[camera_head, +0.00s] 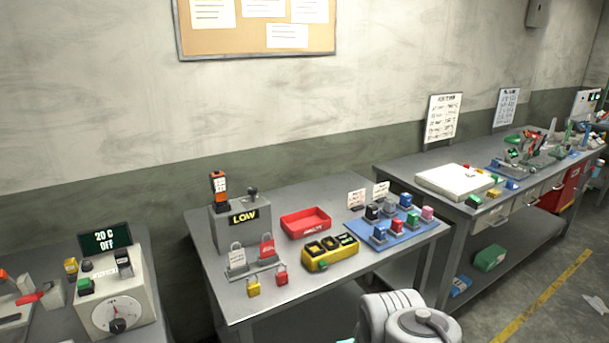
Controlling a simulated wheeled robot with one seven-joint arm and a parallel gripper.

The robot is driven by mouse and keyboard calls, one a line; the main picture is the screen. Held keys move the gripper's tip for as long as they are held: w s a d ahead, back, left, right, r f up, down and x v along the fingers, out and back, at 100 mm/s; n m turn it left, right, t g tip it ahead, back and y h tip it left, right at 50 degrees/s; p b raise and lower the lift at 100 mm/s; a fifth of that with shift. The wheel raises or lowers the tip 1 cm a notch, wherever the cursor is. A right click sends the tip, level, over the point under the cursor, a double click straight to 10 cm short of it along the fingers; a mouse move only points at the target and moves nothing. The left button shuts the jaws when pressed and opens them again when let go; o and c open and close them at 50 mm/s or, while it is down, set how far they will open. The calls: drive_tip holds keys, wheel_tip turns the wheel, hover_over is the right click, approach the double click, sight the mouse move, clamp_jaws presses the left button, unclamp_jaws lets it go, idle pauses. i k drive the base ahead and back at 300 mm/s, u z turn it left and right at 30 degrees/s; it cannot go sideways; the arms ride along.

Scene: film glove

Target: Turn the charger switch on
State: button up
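No label that reads "charger" is legible, so I cannot tell for certain which device is the charger. An orange and black device (219,188) stands upright on the box's left side. My gripper is not in view; only part of my arm shows at the bottom.
The middle table (222,302) also holds a red tray (306,222), a yellow holder (330,263), padlocks (253,287) and a blue mat (372,241) with several coloured pieces. A long bench (392,172) stands at right. Floor is open at lower right.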

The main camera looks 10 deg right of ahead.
sight(252, 192)
drive_tip(key=z, duration=0.25)
drive_tip(key=i, duration=0.9)
drive_tip(key=u, duration=0.5)
drive_tip(key=i, duration=0.55)
drive_tip(key=u, duration=0.5)
